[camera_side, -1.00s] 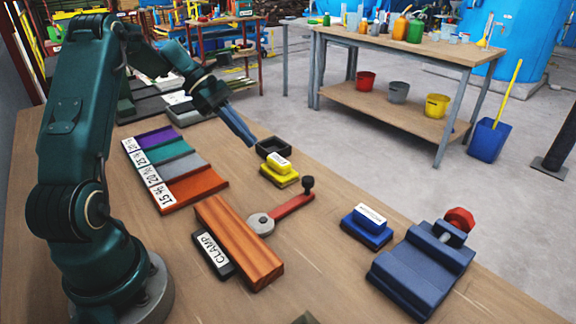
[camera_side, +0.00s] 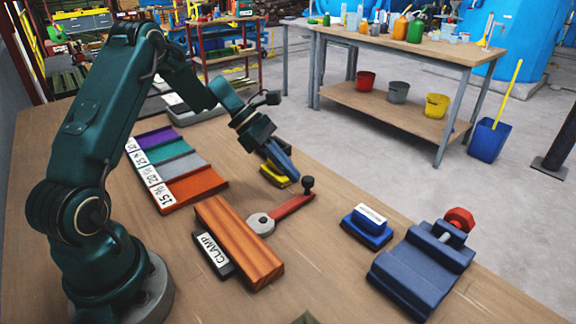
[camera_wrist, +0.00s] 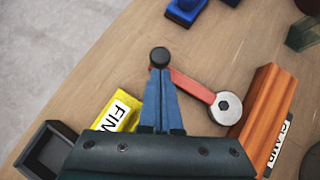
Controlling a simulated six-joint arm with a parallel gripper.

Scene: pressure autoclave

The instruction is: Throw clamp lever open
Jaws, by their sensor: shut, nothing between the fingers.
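The red clamp lever (camera_side: 293,208) lies on the bench, with a grey pivot disc at its left end and an upright black knob (camera_side: 308,183) at its right end. It also shows in the wrist view (camera_wrist: 192,88), with the knob (camera_wrist: 159,57) at the fingertips. My gripper (camera_side: 296,178) is shut and empty, its blue fingers pointing down just left of the knob in the side view. In the wrist view my gripper (camera_wrist: 160,78) overlaps the knob's near side; I cannot tell whether they touch. A wooden block (camera_side: 238,243) with a "CLAMP" label (camera_side: 214,252) is beside the pivot.
A yellow labelled block (camera_side: 272,174) is partly hidden behind my fingers. A black open box (camera_wrist: 42,150) is near it. A blue labelled block (camera_side: 367,228) and a blue vise with a red knob (camera_side: 459,219) stand to the right. Coloured strips (camera_side: 180,170) lie left.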

